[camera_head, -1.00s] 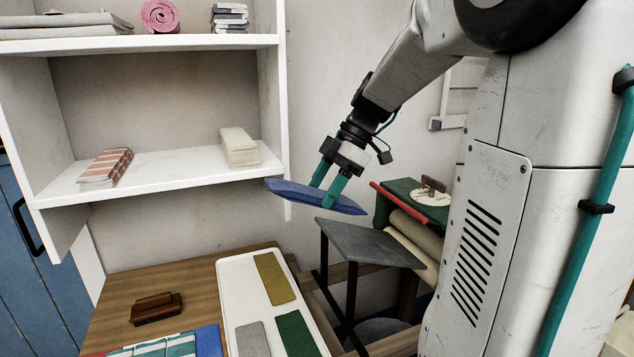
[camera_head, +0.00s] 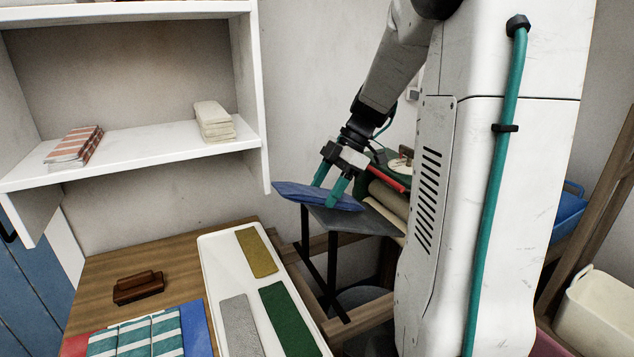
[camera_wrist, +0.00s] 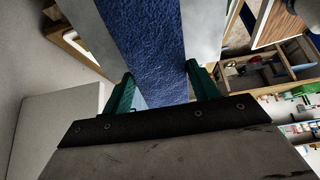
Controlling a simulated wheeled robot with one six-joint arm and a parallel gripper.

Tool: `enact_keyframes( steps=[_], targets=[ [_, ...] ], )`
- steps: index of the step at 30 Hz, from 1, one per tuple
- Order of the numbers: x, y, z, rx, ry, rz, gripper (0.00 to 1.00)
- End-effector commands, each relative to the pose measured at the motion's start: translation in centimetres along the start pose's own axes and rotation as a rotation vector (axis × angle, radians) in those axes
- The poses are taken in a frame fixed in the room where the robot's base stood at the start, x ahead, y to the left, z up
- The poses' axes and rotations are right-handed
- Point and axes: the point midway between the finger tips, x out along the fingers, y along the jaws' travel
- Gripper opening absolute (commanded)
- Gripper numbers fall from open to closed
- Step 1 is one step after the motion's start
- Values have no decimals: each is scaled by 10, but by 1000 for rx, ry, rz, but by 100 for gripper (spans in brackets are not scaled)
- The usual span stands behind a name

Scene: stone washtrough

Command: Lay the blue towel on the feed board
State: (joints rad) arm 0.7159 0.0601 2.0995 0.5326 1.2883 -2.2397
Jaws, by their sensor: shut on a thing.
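The blue towel (camera_head: 318,197) is a flat folded strip held in my gripper (camera_head: 331,192), whose two teal fingers are shut on it. In the wrist view the towel (camera_wrist: 148,45) runs away from between the green-looking fingers (camera_wrist: 160,92). The feed board (camera_head: 358,221) is a grey flat panel on dark legs, in front of a roller machine. The towel is over the board's left part, its left end sticking out past the board's edge. In the wrist view grey board surface (camera_wrist: 205,30) shows on both sides of the towel. I cannot tell whether the towel touches the board.
The roller machine (camera_head: 385,198) with a red bar stands just behind the board. A white tray (camera_head: 222,262) with yellow, grey and green cloths is on the wooden table (camera_head: 100,280), beside striped towels (camera_head: 150,335) and a brown brush (camera_head: 138,288). A white shelf (camera_head: 130,155) stands at left.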

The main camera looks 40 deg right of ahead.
Motion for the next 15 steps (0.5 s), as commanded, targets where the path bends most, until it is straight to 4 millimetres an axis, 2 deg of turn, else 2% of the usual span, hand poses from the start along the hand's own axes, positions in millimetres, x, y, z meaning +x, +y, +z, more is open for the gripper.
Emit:
enact_keyframes(
  steps=[9, 15],
  targets=[
    [0, 0, 32, 3, 1, 1, 25],
    [0, 0, 46, 2, 1, 1, 25]
  ],
)
